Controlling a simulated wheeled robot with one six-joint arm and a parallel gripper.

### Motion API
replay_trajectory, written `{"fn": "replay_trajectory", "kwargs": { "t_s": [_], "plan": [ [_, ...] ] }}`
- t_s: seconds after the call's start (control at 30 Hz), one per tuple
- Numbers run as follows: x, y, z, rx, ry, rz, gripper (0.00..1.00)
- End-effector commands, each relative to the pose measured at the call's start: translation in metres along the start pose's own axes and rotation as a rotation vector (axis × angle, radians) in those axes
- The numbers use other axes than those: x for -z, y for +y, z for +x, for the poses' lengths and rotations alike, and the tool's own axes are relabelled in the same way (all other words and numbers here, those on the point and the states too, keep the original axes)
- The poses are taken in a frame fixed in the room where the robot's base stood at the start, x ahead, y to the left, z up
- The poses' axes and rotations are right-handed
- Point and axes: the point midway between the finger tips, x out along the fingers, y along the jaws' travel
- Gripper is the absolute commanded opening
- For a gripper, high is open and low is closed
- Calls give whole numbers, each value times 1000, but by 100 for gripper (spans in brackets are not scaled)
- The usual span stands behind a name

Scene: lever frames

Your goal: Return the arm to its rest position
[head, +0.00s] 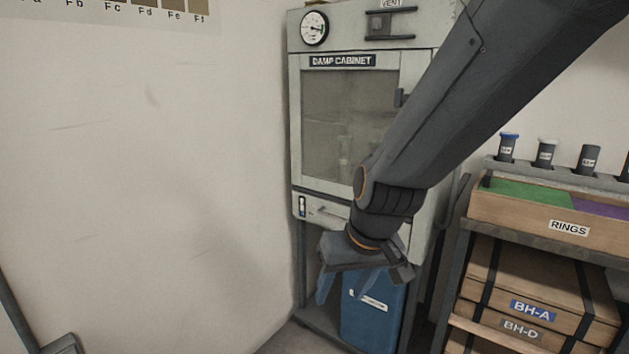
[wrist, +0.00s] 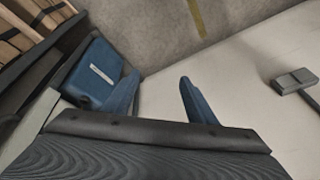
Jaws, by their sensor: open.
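My gripper (head: 344,287) hangs at the end of my dark grey arm, in front of the lower part of the damp cabinet in the head view. Its two blue fingers point down and stand apart with nothing between them. In the wrist view my gripper (wrist: 160,97) is also open and empty, with floor and pale wall beyond the fingers. My arm reaches in from the upper right of the head view and hides part of the cabinet.
The damp cabinet (head: 344,90) stands against the wall, its glass door shut. A blue bin (head: 385,322) sits beneath it. At right, a shelf holds a RINGS tray (head: 520,213), labelled boxes (head: 520,290) and several dark vials (head: 507,148).

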Motion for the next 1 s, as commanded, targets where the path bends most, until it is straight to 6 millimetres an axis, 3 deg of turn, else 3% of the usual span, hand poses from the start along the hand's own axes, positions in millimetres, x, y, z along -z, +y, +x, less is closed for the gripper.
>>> {"fn": "replay_trajectory", "kwargs": {
  "t_s": [0.2, 0.53, 1.0],
  "plan": [
    [-65, 4, -33, -11, -153, 20, 51],
    [-139, 16, -71, -62, -326, 53, 51],
    [-128, 40, -104, -93, -321, 130, 51]
  ]
}}
